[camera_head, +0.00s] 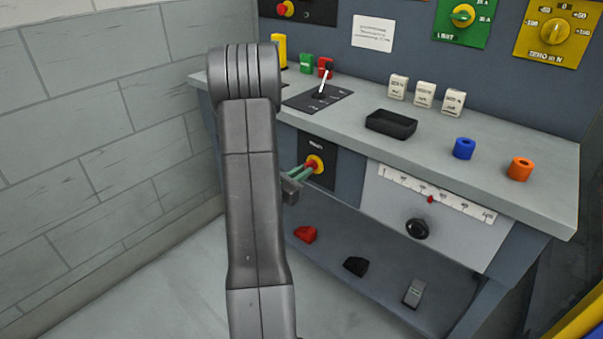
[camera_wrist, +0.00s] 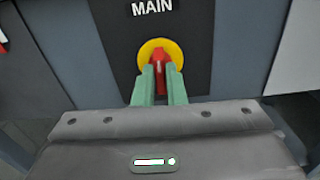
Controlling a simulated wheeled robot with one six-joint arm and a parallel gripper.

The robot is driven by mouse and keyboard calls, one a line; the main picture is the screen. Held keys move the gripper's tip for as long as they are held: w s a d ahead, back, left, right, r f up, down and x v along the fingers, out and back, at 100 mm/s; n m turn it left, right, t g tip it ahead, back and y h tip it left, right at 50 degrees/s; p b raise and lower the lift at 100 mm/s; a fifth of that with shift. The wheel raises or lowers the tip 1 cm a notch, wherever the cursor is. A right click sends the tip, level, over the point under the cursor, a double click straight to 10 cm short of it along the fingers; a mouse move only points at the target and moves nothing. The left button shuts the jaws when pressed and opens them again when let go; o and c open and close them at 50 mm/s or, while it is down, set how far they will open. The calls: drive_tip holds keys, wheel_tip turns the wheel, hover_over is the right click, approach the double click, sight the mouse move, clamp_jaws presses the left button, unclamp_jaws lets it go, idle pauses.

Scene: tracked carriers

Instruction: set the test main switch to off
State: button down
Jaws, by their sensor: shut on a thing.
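The main switch is a red handle on a yellow round plate (camera_head: 318,164), set in a black panel (camera_head: 318,185) on the bench front. In the wrist view the red handle (camera_wrist: 159,72) stands in front of the yellow plate (camera_wrist: 170,50), under the word MAIN (camera_wrist: 152,8). My gripper (camera_head: 308,168) has its green fingers on either side of the red handle, and they also show in the wrist view (camera_wrist: 159,85). The gripper is shut on the handle. The handle looks about upright in the wrist view; its off and on marks cannot be read.
A scale panel with a black knob (camera_head: 417,228) is right of the switch. A lower shelf holds small parts. A wall is at left.

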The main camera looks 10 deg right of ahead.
drive_tip(key=shift+n, duration=0.3)
drive_tip(key=c, duration=1.5)
unclamp_jaws()
drive_tip(key=p+v, duration=0.1)
drive_tip(key=v, duration=1.2)
drive_tip(key=shift+s+a, duration=0.25)
drive_tip(key=shift+a, duration=0.05)
drive_tip(key=b+x, duration=0.1)
drive_tip(key=x, duration=1.2)
drive_tip(key=shift+w+d, duration=0.25)
drive_tip(key=shift+d, duration=0.05)
